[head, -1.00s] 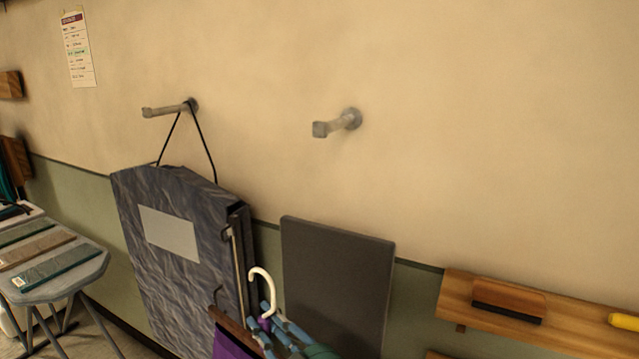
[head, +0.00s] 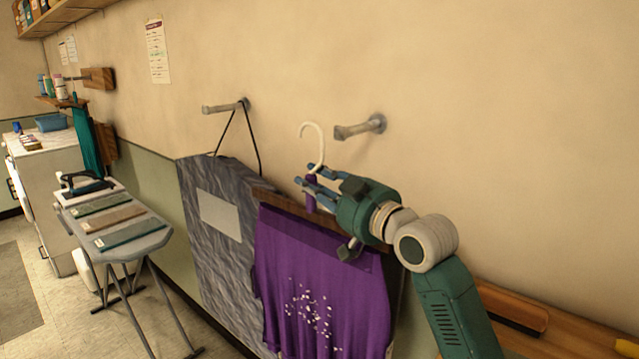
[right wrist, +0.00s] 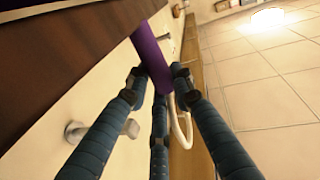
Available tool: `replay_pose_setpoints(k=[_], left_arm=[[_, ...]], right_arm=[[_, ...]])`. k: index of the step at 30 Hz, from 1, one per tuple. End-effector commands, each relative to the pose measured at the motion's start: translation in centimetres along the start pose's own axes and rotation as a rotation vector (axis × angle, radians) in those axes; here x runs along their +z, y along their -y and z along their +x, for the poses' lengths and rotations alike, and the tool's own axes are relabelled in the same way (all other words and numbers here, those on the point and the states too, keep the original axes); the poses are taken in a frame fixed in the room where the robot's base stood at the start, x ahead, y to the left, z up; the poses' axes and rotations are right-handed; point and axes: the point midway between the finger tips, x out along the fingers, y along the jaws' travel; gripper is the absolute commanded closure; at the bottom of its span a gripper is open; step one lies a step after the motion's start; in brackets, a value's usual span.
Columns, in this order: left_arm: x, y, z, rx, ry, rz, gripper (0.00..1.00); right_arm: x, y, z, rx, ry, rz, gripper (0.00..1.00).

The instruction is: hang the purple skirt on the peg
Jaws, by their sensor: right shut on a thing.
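The purple skirt (head: 318,275), with white specks, hangs from a brown wooden hanger bar (head: 330,222) with a white hook (head: 315,145). My right gripper (head: 310,184) is shut on the purple neck between hook and bar; the right wrist view shows the fingers around this purple neck (right wrist: 151,60). An empty grey peg (head: 358,128) sticks out of the wall. In the head view the hook is left of this peg, at about its height and apart from it. A second peg (head: 225,107) holds a cord. My left gripper is not in view.
A grey garment bag (head: 205,250) hangs by its cord from the left peg, partly behind the skirt. An ironing board (head: 150,240) stands at left. A wooden shelf (head: 575,335) is low at right. The wall above the pegs is clear.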

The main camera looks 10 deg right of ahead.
Motion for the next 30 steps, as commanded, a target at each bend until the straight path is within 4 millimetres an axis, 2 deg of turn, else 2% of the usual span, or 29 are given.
replay_pose_setpoints(k=[8,30], left_arm=[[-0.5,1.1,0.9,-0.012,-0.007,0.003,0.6],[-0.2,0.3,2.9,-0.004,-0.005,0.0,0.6]], right_arm=[[0.2,-1.7,0.3,0.003,-0.005,-0.002,1.0],[1.0,-6.7,1.4,0.003,-0.006,-0.001,1.0]])
